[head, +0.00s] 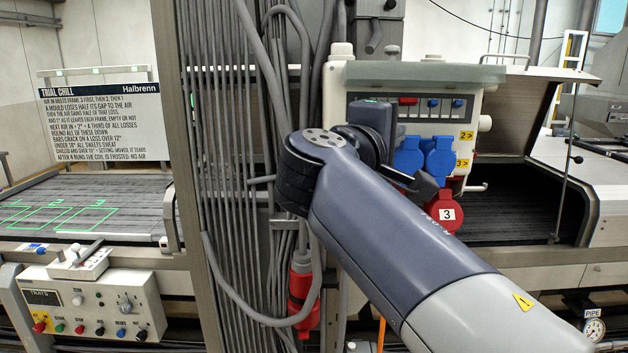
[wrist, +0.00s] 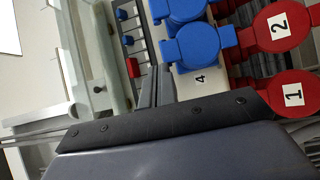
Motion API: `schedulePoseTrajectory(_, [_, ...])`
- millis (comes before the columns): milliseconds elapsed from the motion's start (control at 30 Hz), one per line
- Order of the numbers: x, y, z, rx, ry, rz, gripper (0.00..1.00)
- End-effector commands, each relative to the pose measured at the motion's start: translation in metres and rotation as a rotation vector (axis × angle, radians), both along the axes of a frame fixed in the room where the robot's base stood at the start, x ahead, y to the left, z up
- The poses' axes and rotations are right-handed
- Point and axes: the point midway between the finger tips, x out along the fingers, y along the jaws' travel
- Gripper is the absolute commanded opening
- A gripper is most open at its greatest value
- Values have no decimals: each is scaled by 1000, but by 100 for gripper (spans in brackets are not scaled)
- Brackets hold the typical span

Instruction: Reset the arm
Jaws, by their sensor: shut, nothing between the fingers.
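My arm reaches from the lower right of the head view up to a joint left of the socket panel (head: 455,125), then folds back behind itself. My gripper (wrist: 157,85) shows in the wrist view as two dark fingers close together, shut and empty. It points at the panel, beside the blue sockets (wrist: 198,46) and the row of small switches (wrist: 127,45). Whether the fingertips touch the panel I cannot tell. In the head view my arm hides part of the panel's lower left, and the fingers cannot be made out.
Red sockets marked 1 (wrist: 293,93) and 2 (wrist: 280,27) are close by. A red socket marked 3 (head: 446,211) hangs below the panel. Cables (head: 235,150) and a red connector (head: 303,290) run left of my arm. A trays control box (head: 95,305) and sign (head: 105,120) stand farther left.

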Motion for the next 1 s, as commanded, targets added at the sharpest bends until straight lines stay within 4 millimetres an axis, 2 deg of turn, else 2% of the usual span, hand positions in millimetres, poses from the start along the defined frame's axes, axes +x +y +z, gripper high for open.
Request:
schedulePoseTrajectory(200, [-25,18,-1,-1,-1,4,0])
schedulePoseTrajectory(400, [-39,28,-1,0,0,2,0])
schedulePoseTrajectory(1000, [-44,31,-3,-2,5,-2,0])
